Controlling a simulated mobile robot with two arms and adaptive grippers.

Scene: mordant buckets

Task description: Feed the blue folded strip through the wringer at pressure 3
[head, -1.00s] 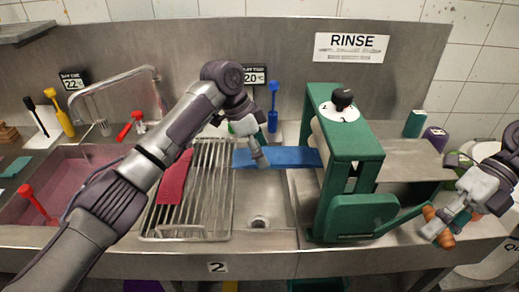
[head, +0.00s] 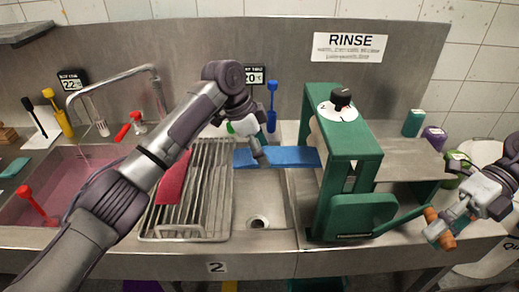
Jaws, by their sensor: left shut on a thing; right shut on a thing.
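The blue folded strip (head: 291,157) lies flat and stretched from my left gripper to the infeed side of the green wringer (head: 341,165). Its right end meets the wringer frame, and whether it sits between the rollers is hidden. My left gripper (head: 262,158) is shut on the strip near its left end. My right gripper (head: 441,226) is shut on the wooden crank handle (head: 447,241) at the right of the wringer. A black knob (head: 341,97) sits on the white pressure dial (head: 337,110) on top; its setting is too small to read surely.
A wire drain rack (head: 211,190) with a red folded strip (head: 174,180) stands left of the wringer. A sink basin with pink liquid (head: 90,165) lies further left. A faucet (head: 155,90) rises behind it. Jars (head: 413,123) stand on the right shelf.

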